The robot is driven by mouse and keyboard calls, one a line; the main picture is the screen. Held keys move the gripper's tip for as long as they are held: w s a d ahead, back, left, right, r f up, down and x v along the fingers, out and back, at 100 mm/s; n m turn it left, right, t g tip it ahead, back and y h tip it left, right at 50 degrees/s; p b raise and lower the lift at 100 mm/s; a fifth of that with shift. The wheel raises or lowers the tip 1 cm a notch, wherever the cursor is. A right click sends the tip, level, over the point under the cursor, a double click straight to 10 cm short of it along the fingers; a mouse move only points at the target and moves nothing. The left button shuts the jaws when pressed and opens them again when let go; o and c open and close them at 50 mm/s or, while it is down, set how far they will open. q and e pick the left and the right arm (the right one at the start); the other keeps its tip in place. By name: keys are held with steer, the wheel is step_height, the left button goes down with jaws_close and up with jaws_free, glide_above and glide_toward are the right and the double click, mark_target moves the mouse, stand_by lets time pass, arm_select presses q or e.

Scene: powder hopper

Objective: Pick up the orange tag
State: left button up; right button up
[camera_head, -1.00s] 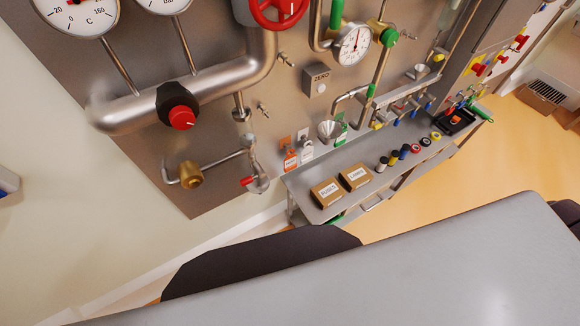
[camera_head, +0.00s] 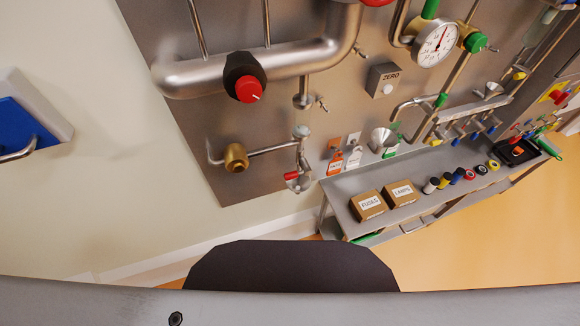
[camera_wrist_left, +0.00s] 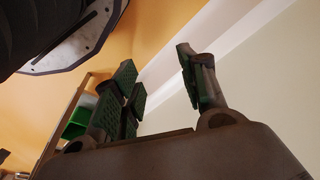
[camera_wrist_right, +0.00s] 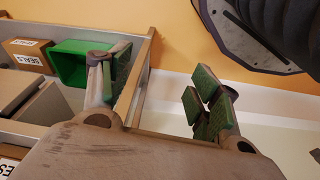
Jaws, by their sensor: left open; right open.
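The orange tag (camera_head: 335,163) hangs on the steel panel above the left end of the shelf bench in the head view. A white tag (camera_head: 354,158) hangs just right of it, and a green tag (camera_head: 390,150) hangs further right, partly behind a funnel. My left gripper (camera_wrist_left: 158,88) shows in the left wrist view, its green-padded fingers apart with nothing between them. My right gripper (camera_wrist_right: 158,95) shows in the right wrist view, also open and empty. Neither gripper shows in the head view, and the orange tag shows in neither wrist view.
The bench (camera_head: 335,188) carries a fuses box (camera_head: 369,204), a lamps box (camera_head: 400,192) and several small spools. A valve with a red handle (camera_head: 291,175) sits left of the orange tag. A green bin (camera_wrist_right: 75,66) stands beside my right gripper.

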arm_select(q)
steer(key=w+r+t+b, duration=0.1)
steer(key=w+r+b, duration=0.5)
steer(key=r+b, duration=0.35)
steer(key=s+f, duration=0.3)
steer(key=f, duration=0.6)
steer(key=s+a+f, duration=0.1)
steer(key=s+f, duration=0.2)
steer(key=f, duration=0.6)
steer(key=s+a+f, duration=0.1)
steer(key=s+f, duration=0.2)
steer(key=f, duration=0.6)
steer(key=shift+s+f+g+b, duration=0.25)
steer(key=shift+g+b, duration=0.05)
steer(key=shift+b, duration=0.1)
arm_select(e)
steer(key=w+r+n+t+y, duration=0.1)
steer(key=w+r+t+y, duration=0.5)
steer(key=w+r+t, duration=0.8)
steer(key=w+r, duration=0.7)
steer(key=r, duration=0.1)
steer(key=shift+w+a+r+n+t, duration=0.25)
steer(key=shift+w+r+n+t, duration=0.05)
steer(key=shift+n+t, duration=0.1)
steer(key=shift+w, duration=0.15)
